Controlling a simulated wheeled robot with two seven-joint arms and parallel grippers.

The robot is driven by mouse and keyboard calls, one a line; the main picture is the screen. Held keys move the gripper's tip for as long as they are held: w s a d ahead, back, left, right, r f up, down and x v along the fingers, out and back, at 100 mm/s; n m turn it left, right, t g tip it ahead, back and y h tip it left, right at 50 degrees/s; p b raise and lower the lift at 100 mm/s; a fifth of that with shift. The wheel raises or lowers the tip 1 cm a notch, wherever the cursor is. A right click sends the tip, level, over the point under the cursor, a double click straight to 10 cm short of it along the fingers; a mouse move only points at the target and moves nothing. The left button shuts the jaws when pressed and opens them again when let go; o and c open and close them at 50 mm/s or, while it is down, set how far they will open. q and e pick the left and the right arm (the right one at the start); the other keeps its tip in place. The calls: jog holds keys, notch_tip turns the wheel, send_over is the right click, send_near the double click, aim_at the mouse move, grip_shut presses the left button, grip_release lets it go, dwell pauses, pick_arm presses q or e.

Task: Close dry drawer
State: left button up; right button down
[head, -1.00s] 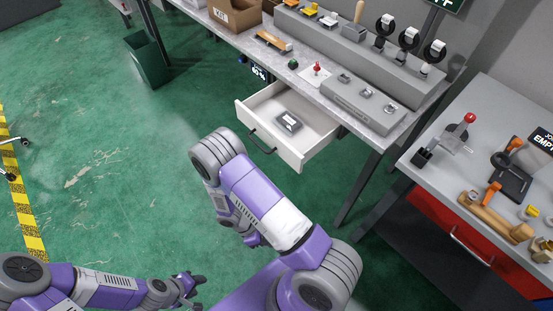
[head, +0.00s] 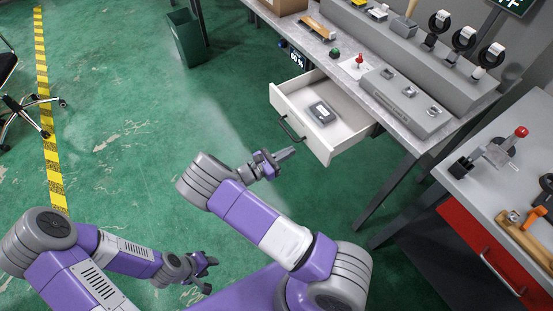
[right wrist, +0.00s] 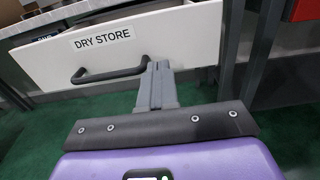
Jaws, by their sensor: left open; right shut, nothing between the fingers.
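The dry drawer (head: 347,133) is white and stands pulled out from under the grey workbench in the head view. A small dark-and-grey case (head: 321,112) lies inside it. In the right wrist view its front (right wrist: 190,32) reads "DRY STORE" and has a black bar handle (right wrist: 110,73). My right gripper (head: 289,153) is shut and empty, in front of the drawer front and near the handle. In the right wrist view its fingertips (right wrist: 158,66) are by the handle's right end; I cannot tell whether they touch. My left gripper (head: 211,274) is open and empty, low over the floor.
The workbench (head: 415,137) carries a grey block with small parts, a red-knobbed item and a rack. A second bench with a red drawer (head: 480,245) stands at the right. A green bin (head: 187,38) and an office chair (head: 22,105) stand on otherwise open floor.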

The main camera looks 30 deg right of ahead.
aim_at(311, 140)
jog(key=d, duration=0.4)
jog(key=d+b, duration=0.1)
jog(key=d, duration=0.1)
jog(key=shift+w+d, duration=0.25)
jog(key=shift+d, duration=0.1)
pick_arm(q)
jog(key=shift+f, duration=0.55)
